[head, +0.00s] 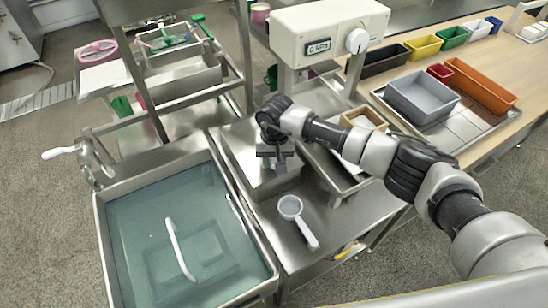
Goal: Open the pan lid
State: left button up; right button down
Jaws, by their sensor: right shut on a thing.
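A square steel pan (278,186) stands on the steel counter below the gauge housing. Its flat steel lid (240,146) appears to lie level on top. My right gripper (276,158) points down over the lid and is shut on a part at its top, apparently the handle. The fingers and wrist hide most of what is held. I cannot tell whether the lid is raised at all. My left gripper is not in view.
A basin with a clear cover and white handle (178,250) fills the lower left. A white strainer-like scoop (291,207) lies in front of the pan. The gauge housing (325,35) overhangs behind. A wooden box (362,118) and grey bin (421,97) stand right.

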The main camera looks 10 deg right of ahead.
jog(key=w+a+r+b, duration=0.1)
jog(key=w+r+b, duration=0.1)
jog(key=r, duration=0.4)
jog(key=w+a+r+b, duration=0.1)
jog(key=w+r+b, duration=0.2)
jog(key=r+b, duration=0.2)
jog(key=shift+w+a+r, duration=0.15)
jog(key=shift+w+r, duration=0.15)
jog(key=shift+r, duration=0.25)
